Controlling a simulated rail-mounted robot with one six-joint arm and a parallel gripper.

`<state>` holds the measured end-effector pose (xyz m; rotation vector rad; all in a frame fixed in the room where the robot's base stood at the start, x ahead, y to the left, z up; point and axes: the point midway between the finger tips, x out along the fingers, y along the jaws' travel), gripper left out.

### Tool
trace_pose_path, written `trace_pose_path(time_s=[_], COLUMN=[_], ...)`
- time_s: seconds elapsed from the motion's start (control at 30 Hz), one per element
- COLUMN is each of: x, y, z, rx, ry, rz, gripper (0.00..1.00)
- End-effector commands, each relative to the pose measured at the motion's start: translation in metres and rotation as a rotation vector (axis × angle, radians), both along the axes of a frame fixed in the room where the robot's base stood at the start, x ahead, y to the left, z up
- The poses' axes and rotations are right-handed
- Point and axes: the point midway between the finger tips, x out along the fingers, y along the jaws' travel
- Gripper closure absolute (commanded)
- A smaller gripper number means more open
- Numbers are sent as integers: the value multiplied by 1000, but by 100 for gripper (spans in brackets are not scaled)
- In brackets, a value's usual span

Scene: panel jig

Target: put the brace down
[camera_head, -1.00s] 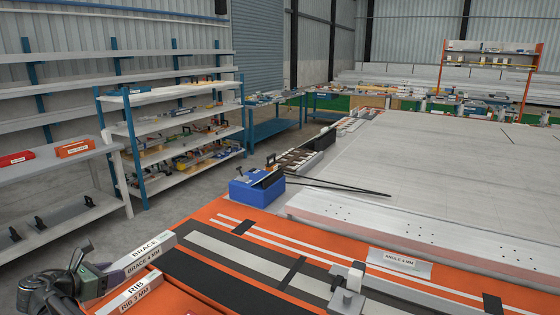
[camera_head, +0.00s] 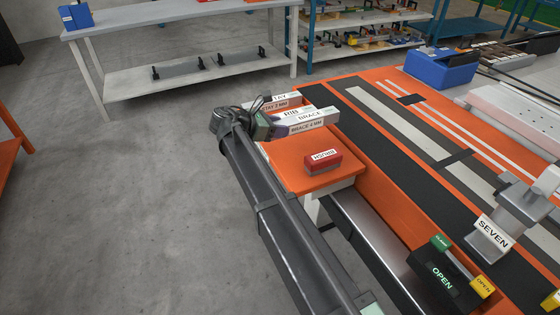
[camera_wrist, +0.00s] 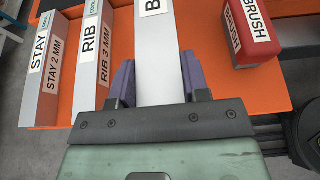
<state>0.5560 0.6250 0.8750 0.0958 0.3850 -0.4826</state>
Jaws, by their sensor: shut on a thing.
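The brace (camera_head: 308,124) is a pale grey bar with a white label reading BRACE 4 MM. It lies over the orange side table (camera_head: 290,177), beside the rib (camera_head: 291,112). My gripper (camera_head: 268,125) is shut on the brace's near end. In the wrist view my gripper (camera_wrist: 160,85) has a purple finger on each side of the brace (camera_wrist: 157,50), whose label is cut off at the top. Whether the brace's underside touches the table cannot be told.
Left of the brace lie the rib (camera_wrist: 95,55) and the stay (camera_wrist: 47,65). A red brush block (camera_head: 322,162) sits on the table to the right. An OPEN/CLAMP button box (camera_head: 448,278) and a grey clamp marked SEVEN (camera_head: 495,235) stand farther right.

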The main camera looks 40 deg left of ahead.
Motion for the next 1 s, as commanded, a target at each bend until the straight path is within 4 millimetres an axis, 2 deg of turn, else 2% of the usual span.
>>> trace_pose_path(time_s=[0.03,0.23,0.4,0.47,0.7,0.83,0.87,1.0], x=[0,0,0,0,0,0,0,0], y=[0,0,0,0,0,0,0,0], z=[-22,-22,-58,-66,-61,-66,-65,-64], rx=[0,0,0,0,0,0,0,0], ry=[-1,-1,-1,-1,-1,-1,0,0], rz=[0,0,0,0,0,0,0,0], gripper=[95,95,95,95,95,95,55,33])
